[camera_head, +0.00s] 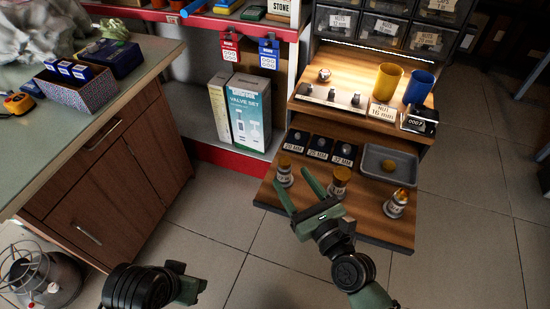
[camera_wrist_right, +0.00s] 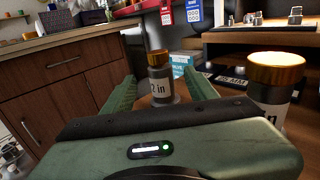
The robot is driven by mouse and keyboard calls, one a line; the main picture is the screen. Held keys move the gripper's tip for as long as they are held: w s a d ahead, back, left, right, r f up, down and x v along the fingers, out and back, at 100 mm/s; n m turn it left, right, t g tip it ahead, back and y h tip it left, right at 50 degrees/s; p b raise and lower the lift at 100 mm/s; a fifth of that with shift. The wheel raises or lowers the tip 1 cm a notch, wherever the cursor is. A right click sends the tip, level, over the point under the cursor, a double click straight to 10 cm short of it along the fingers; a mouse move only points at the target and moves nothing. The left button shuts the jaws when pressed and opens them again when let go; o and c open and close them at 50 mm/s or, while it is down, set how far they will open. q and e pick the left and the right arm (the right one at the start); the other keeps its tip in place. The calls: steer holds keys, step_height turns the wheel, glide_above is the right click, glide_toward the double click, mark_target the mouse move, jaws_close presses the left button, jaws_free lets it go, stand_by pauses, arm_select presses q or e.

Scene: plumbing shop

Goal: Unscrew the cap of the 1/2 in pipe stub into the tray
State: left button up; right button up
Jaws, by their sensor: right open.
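The 1/2 in pipe stub (camera_head: 284,174) stands upright at the left of the pull-out wooden shelf, with a brass cap on top. In the right wrist view the stub (camera_wrist_right: 160,84) shows between my finger lines, its label partly readable as "2 in". My right gripper (camera_head: 293,179) is open, its fingertips close to the stub; whether they touch it I cannot tell. My left gripper (camera_head: 183,285) is low in the head view, jaws unclear.
A second capped stub (camera_head: 338,181) stands to the right, close to my right gripper. A third stub (camera_head: 396,203) stands near the shelf's right front. Labelled black holders (camera_head: 319,147) line the back. Yellow (camera_head: 387,83) and blue (camera_head: 419,88) cups stand above. A cabinet (camera_head: 110,170) is at left.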

steer(key=x, duration=0.8)
steer(key=shift+b, duration=0.4)
steer(key=shift+d, duration=0.1)
jaws_close()
stand_by(0.8)
steer(key=shift+r, duration=0.15)
